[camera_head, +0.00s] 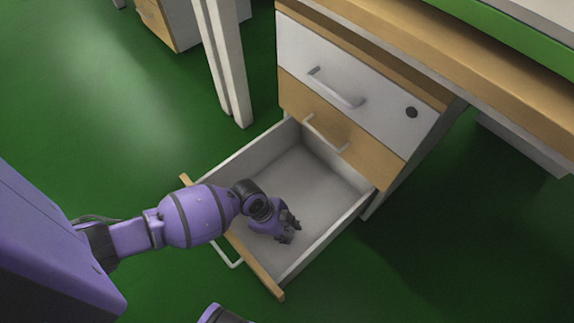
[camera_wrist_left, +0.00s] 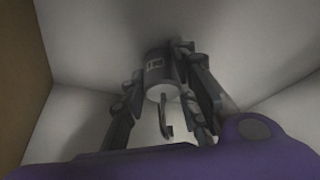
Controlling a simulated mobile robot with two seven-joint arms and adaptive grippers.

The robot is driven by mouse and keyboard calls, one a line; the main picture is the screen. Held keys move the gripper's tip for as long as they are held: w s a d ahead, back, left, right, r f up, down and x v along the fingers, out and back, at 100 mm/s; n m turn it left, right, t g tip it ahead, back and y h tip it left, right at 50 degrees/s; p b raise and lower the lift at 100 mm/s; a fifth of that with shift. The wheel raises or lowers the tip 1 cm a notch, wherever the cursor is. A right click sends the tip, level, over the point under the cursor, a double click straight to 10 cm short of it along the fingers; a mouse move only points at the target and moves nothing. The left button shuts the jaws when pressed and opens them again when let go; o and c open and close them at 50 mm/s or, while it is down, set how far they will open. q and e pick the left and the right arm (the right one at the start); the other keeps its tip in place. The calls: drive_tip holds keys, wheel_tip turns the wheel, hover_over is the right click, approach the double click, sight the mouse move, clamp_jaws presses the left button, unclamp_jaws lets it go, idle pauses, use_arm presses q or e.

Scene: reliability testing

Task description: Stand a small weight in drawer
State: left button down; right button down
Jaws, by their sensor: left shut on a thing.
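The bottom drawer (camera_head: 300,190) is pulled open, with a grey-white interior and a wooden front. My left gripper (camera_head: 288,229) reaches over the drawer front into the drawer, near its front part. In the left wrist view, my left gripper (camera_wrist_left: 168,110) is shut on a small grey cylindrical weight (camera_wrist_left: 156,68) with a dark label and a hook at its near end. The weight is hidden by the gripper in the head view. I cannot tell whether it touches the drawer floor. My right gripper is not in view.
The cabinet has a closed wooden drawer (camera_head: 325,117) and a closed white drawer (camera_head: 340,75) above the open one. A desk top (camera_head: 480,60) overhangs at the upper right. A white desk leg (camera_head: 228,65) stands behind. The rest of the open drawer's floor looks empty.

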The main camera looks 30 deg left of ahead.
use_arm(q)
drive_tip(key=shift+w, duration=0.1)
drive_tip(key=shift+f, duration=0.1)
drive_tip(key=c, duration=1.4)
unclamp_jaws()
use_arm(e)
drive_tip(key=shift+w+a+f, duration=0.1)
use_arm(q)
drive_tip(key=p+v, duration=0.5)
drive_tip(key=v, duration=0.7)
drive_tip(key=shift+a+p, duration=0.1)
drive_tip(key=shift+p, duration=0.2)
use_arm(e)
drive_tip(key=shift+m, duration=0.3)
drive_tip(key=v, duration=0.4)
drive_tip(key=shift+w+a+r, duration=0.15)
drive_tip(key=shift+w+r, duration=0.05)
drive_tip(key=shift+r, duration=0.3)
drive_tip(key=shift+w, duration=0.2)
